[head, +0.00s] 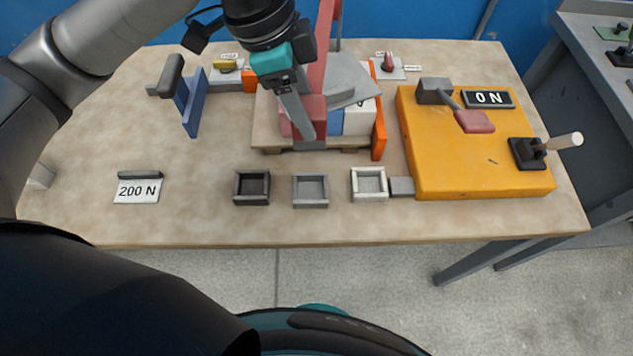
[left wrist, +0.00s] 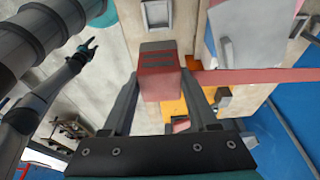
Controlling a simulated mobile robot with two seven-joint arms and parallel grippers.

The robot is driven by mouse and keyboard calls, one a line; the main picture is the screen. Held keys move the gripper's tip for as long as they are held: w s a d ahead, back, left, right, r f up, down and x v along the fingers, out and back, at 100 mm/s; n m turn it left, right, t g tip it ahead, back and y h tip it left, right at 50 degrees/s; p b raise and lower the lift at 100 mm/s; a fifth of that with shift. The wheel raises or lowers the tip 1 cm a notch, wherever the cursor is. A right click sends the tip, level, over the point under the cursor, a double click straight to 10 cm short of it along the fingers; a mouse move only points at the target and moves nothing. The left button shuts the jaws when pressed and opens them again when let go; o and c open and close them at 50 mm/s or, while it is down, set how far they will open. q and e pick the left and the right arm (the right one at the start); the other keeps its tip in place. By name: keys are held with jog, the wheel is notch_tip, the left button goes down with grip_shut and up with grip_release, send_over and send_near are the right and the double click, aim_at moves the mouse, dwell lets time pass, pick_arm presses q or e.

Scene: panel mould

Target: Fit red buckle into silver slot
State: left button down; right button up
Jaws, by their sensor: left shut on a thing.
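My left gripper (head: 309,128) is shut on the red buckle (head: 313,108), above the table's middle. In the left wrist view the buckle (left wrist: 160,80) sits between both fingers, its grey tongue pointing away from the palm. A red strap (head: 323,45) runs from it. The silver slot (head: 310,203), a grey square frame, lies on the table in front of the buckle, apart from it, between a black slot (head: 252,198) and a white slot (head: 369,196). My right gripper (left wrist: 87,49) shows small in the left wrist view; its jaw state is unclear.
A yellow panel (head: 440,165) with a red-tipped lever and a "0 N" display stands at right. A "200 N" card (head: 138,191) lies at left. The front table strip is clear.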

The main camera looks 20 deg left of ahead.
pick_arm(q)
notch_tip(320, 180, down, 18)
jog(key=b, duration=0.6)
jog(key=shift+a+f, duration=0.1)
jog(key=shift+f, duration=0.35)
jog(key=shift+c, duration=0.9)
grip_release()
